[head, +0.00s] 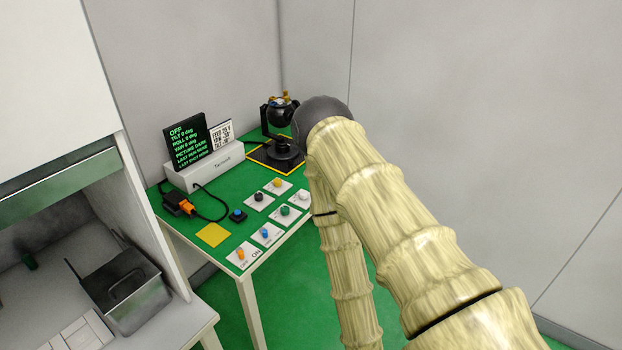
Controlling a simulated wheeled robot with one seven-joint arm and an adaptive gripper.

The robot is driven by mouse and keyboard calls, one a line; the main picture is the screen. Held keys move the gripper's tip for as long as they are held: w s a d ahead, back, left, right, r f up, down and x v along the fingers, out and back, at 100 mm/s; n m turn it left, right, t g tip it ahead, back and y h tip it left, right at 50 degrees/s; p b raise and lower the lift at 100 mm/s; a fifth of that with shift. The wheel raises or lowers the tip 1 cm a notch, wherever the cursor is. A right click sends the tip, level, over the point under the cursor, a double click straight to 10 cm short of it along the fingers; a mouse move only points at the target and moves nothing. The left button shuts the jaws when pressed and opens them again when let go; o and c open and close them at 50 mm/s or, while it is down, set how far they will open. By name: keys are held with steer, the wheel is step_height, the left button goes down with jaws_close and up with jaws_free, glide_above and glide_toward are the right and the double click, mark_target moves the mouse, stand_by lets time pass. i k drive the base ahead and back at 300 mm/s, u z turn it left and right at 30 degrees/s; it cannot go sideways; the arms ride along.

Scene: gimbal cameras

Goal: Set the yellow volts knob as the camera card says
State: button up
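A yellow knob (277,183) sits on a white plate at the back of the knob group on the green table; its label is too small to read. An orange-yellow knob (240,254) stands on another plate at the front left corner, so I cannot tell which is the volts knob. The white camera card (221,135) stands beside the black screen. It seems to show a feed line, a yaw line and a tilt line, but the figures are too small to read surely. My arm crosses the right side; my gripper is not in view.
The black screen (187,143) reads OFF on its top line. A dark gimbal camera (281,112) stands at the table's back right. An orange connector (180,204) with black cable lies left. Several other knobs fill the front. A metal bin (128,290) stands on the left bench.

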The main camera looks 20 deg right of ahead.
mark_target(277, 181)
steer(key=z, duration=1.55)
steer(key=i, duration=1.2)
steer(key=u, duration=0.85)
